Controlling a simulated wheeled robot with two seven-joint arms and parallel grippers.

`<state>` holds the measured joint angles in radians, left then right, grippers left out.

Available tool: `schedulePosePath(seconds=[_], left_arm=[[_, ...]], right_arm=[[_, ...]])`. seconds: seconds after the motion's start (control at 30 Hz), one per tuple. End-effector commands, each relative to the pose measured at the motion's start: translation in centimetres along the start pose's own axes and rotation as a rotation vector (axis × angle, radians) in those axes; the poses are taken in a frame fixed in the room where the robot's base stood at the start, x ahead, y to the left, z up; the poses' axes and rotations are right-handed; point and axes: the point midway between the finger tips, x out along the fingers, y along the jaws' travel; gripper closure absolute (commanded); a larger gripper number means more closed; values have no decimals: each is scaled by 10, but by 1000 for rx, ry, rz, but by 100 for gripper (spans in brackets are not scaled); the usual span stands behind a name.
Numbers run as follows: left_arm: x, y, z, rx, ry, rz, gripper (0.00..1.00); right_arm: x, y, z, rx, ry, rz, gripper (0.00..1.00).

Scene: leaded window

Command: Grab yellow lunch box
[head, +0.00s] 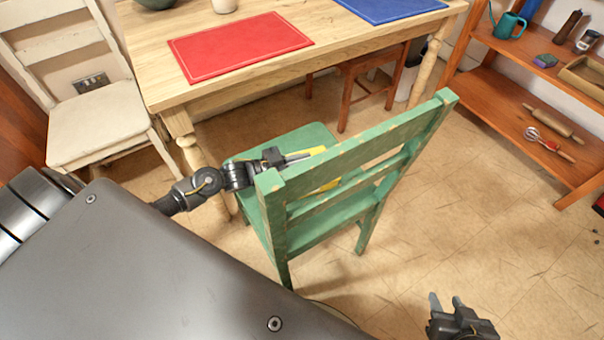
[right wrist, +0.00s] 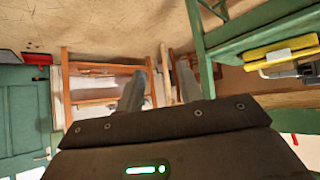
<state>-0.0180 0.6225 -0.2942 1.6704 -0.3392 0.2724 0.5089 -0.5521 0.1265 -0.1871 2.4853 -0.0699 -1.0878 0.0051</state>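The yellow lunch box (head: 326,187) is on the seat of the green chair (head: 370,150), partly hidden by the chair's back slats. The lunch box also shows at the right of the right wrist view (right wrist: 280,54). My left gripper (head: 298,157) reaches in over the seat from the left, with its fingers at the box. Whether they are closed on it is unclear. My right gripper (head: 446,301) is low at the bottom right of the head view, away from the box. Its fingers (right wrist: 160,88) are apart with nothing between them.
A wooden table (head: 230,88) with a red mat (head: 240,45) and a blue mat (head: 390,8) stands beyond the chair. A white chair (head: 98,122) is at the left. An orange shelf (head: 520,95) stands at the right. The floor between chair and shelf is mostly clear.

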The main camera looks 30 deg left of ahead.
Motion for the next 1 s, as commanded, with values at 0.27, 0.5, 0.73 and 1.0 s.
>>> schedulePosePath(seconds=[0.27,0.5,0.73,1.0], left_arm=[[0,0,0,1,1,0,100],[0,0,-10,2,3,1,100],[-2,0,-48,4,4,1,100],[-4,0,-89,3,3,1,100]], right_arm=[[0,0,0,0,-1,0,64],[-3,3,7,8,-48,8,64],[-21,18,47,51,-290,45,64],[-39,27,85,96,-511,69,64]])
